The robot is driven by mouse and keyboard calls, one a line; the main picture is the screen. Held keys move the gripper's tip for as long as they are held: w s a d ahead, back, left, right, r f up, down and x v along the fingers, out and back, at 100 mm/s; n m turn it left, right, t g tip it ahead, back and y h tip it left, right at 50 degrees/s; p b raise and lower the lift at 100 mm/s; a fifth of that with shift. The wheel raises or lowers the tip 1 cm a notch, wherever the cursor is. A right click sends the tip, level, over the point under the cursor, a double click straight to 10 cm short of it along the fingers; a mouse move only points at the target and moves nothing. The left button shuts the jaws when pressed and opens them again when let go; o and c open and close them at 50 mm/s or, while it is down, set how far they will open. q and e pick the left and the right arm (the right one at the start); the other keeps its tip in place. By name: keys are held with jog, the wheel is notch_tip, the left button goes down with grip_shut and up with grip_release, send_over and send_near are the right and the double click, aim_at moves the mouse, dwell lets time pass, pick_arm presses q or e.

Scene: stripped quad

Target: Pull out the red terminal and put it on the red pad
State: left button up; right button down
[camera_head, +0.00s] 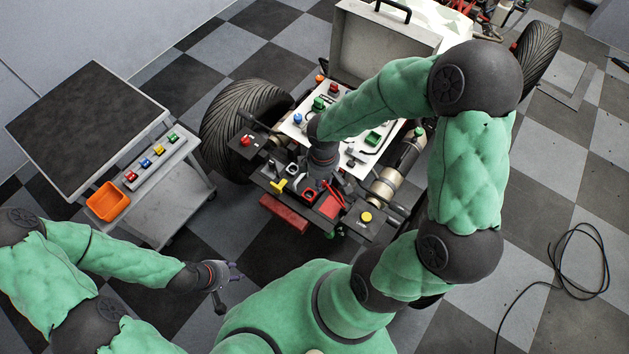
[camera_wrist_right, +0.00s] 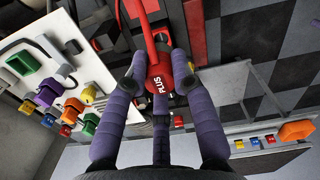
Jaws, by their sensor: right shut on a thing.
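The red terminal (camera_wrist_right: 157,84), a round red cap with white "PLUS" lettering, sits between the purple-grey fingers of my right gripper (camera_wrist_right: 160,82) in the right wrist view. The gripper is shut on it. A red cable (camera_wrist_right: 147,35) runs up from the terminal. In the head view my right gripper (camera_head: 314,183) is low over the front of the vehicle, and the terminal is hard to make out there. A flat red square (camera_head: 328,207), which looks like the red pad, lies on the dark front deck close by. My left gripper (camera_head: 228,284) is open and empty over the floor.
Red cables (camera_head: 335,190) and a yellow part (camera_head: 278,186) are close to my right gripper. A white panel (camera_head: 298,125) with coloured connectors is behind. A trolley with an orange bin (camera_head: 108,201) stands left. A black cable (camera_head: 580,260) lies on the floor at right.

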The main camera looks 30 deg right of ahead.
jog(key=shift+d, duration=0.1)
jog(key=d+p, duration=0.1)
jog(key=d, duration=0.3)
jog(key=shift+s+d, duration=0.1)
jog(key=shift+s, duration=0.05)
dwell(0.3)
notch_tip(320, 180, down, 15)
jog(key=b, duration=1.3)
jog(key=shift+f, duration=0.15)
jog(key=shift+f, duration=0.1)
jog(key=shift+f+b, duration=1.85)
jog(key=shift+f, duration=0.05)
jog(key=shift+f, duration=0.45)
